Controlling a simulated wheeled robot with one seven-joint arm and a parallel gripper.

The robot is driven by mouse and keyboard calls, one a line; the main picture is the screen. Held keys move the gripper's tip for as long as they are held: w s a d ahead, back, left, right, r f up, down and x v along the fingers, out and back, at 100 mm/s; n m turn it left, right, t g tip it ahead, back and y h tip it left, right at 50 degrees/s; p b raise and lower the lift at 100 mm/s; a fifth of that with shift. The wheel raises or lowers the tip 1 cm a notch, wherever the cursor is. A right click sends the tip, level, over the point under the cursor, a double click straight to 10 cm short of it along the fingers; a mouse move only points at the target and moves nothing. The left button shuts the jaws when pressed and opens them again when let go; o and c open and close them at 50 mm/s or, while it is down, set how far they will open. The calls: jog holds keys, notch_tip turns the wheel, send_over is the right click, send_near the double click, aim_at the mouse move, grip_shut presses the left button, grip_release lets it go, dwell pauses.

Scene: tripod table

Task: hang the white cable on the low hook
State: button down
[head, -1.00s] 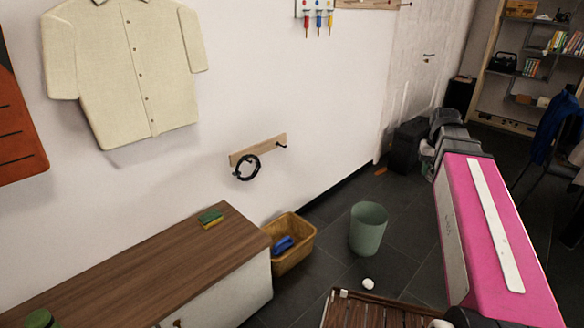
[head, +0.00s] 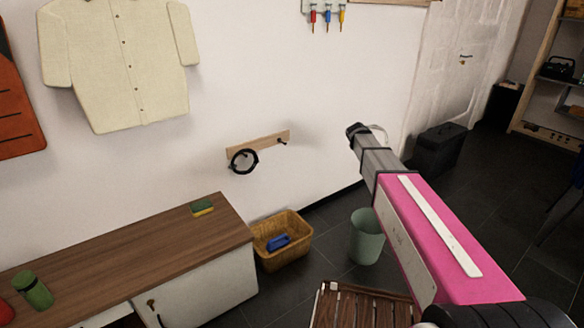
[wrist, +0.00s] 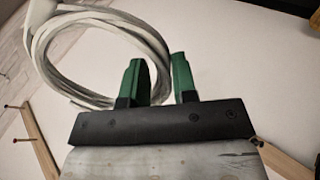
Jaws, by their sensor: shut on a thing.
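The white cable (wrist: 95,50) is coiled in large loops, and the coil passes behind the green fingers of my gripper (wrist: 160,82). My gripper is shut on it; the exact contact is hard to see. In the head view my gripper (head: 357,132) is out in front of the wall, with a bit of the white cable (head: 379,133) showing beside it. The low wooden rail (head: 265,142) is on the wall to its left. A black coil (head: 244,161) hangs at the rail's left end. The low hook (head: 282,142) at the right end looks bare and is apart from my gripper.
A wooden-topped cabinet (head: 120,252) stands below the rail at left. A slatted wooden table (head: 365,305) is in front. Screwdrivers (head: 327,14) hang higher up. The wall between rail and gripper is clear.

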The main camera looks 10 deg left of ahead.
jog(key=w+a+f+n+t+y, duration=0.2)
jog(key=a+f+n+y, duration=0.1)
jog(key=a, duration=0.5)
jog(key=w+a+f+n+t+y, duration=0.2)
jog(key=a+f+n+t+y, duration=0.1)
jog(key=a, duration=0.6)
jog(key=shift+w+f+n+y, duration=0.15)
jog(key=shift+f+n+y, duration=0.05)
jog(key=shift+n+y, duration=0.65)
jog(key=shift+a+f+y, duration=0.25)
jog(key=shift+a+y, duration=0.2)
jog(key=shift+a, duration=0.25)
jog(key=shift+a+f+n, duration=0.15)
jog(key=shift+a+n, duration=0.2)
jog(key=s+a+f+n+g+y, duration=0.1)
jog(key=s+a+f+n+y, duration=0.2)
jog(key=a, duration=0.4)
jog(key=s+a+f+n+g+y, duration=0.1)
jog(key=s+a+f+n+y, duration=0.1)
jog(key=a+f+y, duration=0.4)
jog(key=shift+h, duration=0.4)
jog(key=shift+x, duration=5.8)
jog(key=shift+a+f, duration=0.1)
